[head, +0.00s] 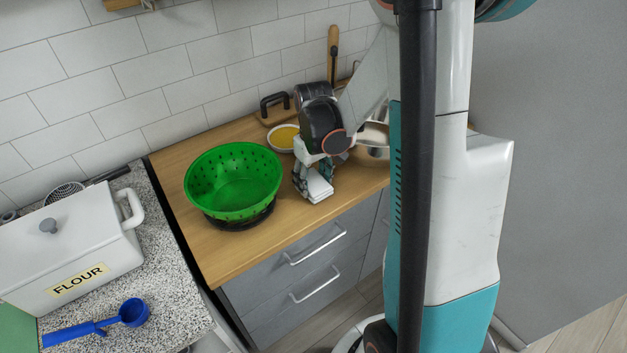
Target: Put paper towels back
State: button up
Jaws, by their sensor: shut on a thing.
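My gripper (314,180) points down over the wooden counter, just right of the green colander. It is shut on a small white folded-looking thing (318,188), which seems to be the paper towels. The fingers and the gripper body cover part of it. I cannot tell whether it touches the counter or hangs just above it.
The green colander (232,172) stands on a dark base close to my gripper. A bowl of yellow stuff (284,136) and a metal pot (373,138) are behind. A flour box (70,245) and blue scoop (130,313) lie left. The counter's front strip (270,240) is clear.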

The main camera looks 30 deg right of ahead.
aim_at(313, 181)
jog(key=shift+f, duration=0.15)
jog(key=o, duration=0.9)
jog(key=shift+o, duration=0.2)
jog(key=shift+r, duration=0.2)
notch_tip(313, 181, up, 12)
jog(key=p, duration=0.3)
jog(key=shift+p, duration=0.35)
